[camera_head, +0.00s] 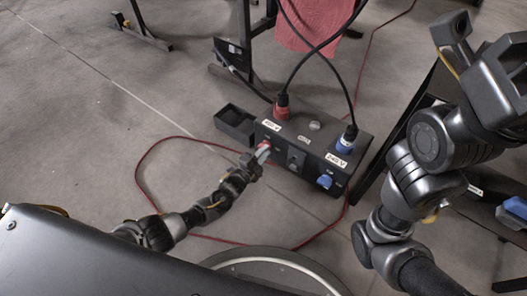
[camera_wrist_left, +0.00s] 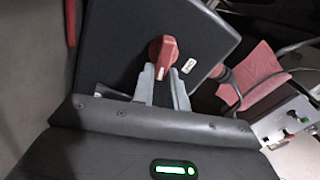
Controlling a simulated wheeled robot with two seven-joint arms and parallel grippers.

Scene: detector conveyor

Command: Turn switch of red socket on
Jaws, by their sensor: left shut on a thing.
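A black power box (camera_head: 312,134) stands on the floor, with a red plug and cable in the red socket (camera_head: 281,112) on its top left. The red switch (camera_wrist_left: 163,50) is on the box's front face, near the labelled left end. My left gripper (camera_head: 262,153) is at that switch. In the left wrist view its two grey fingers (camera_wrist_left: 162,84) are on either side of the red knob's lower part, shut on it. The fingers partly hide the knob in the head view. My right gripper (camera_head: 478,62) is raised at the upper right, well away from the box, its jaw opening unclear.
A blue plug (camera_head: 347,140) is in the box's right socket, above a blue switch (camera_head: 324,181). A red cable (camera_head: 150,150) loops across the floor. Dark stand legs are behind. Floor at left is clear.

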